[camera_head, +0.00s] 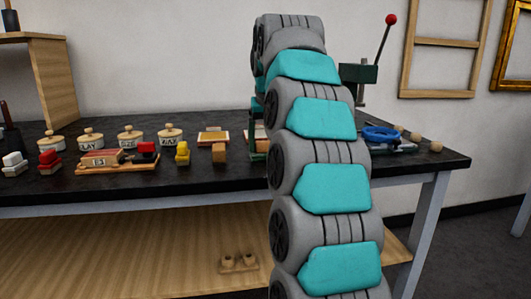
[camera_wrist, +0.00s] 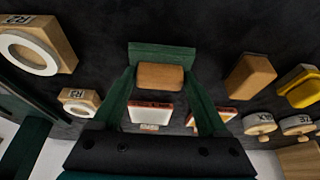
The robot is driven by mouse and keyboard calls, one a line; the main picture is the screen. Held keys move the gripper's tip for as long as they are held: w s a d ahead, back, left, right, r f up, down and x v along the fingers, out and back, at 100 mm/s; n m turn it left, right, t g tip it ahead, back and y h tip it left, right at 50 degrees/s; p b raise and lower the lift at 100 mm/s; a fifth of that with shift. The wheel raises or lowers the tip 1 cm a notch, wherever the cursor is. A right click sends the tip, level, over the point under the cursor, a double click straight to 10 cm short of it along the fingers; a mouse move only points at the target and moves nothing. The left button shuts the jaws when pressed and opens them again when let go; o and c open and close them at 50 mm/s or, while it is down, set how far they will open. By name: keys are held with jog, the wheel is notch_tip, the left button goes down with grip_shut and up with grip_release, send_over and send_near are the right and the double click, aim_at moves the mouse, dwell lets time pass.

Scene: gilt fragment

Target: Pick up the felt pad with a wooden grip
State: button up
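The felt pad (camera_wrist: 162,51) shows in the wrist view as a dark green slab at the top centre. Its wooden grip (camera_wrist: 160,77) is a light brown block in front of the green slab. My gripper (camera_wrist: 160,72) has two green fingers, one on each side of the wooden grip. The fingertips lie close against the grip's ends; I cannot tell whether they press on it. In the head view my own arm covers most of this spot, and the pad is not clearly seen there.
A wooden block (camera_wrist: 250,77) and a yellow-topped block (camera_wrist: 303,88) stand to the right in the wrist view. Ring blocks marked R2 (camera_wrist: 62,40) and R3 (camera_wrist: 90,99) are on the left. Lidded pots (camera_head: 130,137) line the dark bench (camera_head: 225,182). A red-knobbed lever (camera_head: 390,19) rises behind.

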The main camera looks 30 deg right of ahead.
aim_at(266, 142)
jog(key=c, duration=1)
jog(key=shift+r, duration=0.15)
jog(key=shift+r+p, duration=0.7)
jog(key=shift+r, duration=1.05)
jog(key=shift+s+d+b, duration=0.1)
jog(key=shift+s+b, duration=0.25)
jog(key=shift+s, duration=0.85)
jog(key=s, duration=0.4)
jog(key=s+d+b, duration=0.1)
jog(key=s, duration=0.4)
jog(key=s+r, duration=0.1)
jog(key=s, duration=0.3)
jog(key=shift+s+d+r+b, duration=0.1)
jog(key=shift+s+d+b, duration=0.15)
jog(key=shift+d+b, duration=0.1)
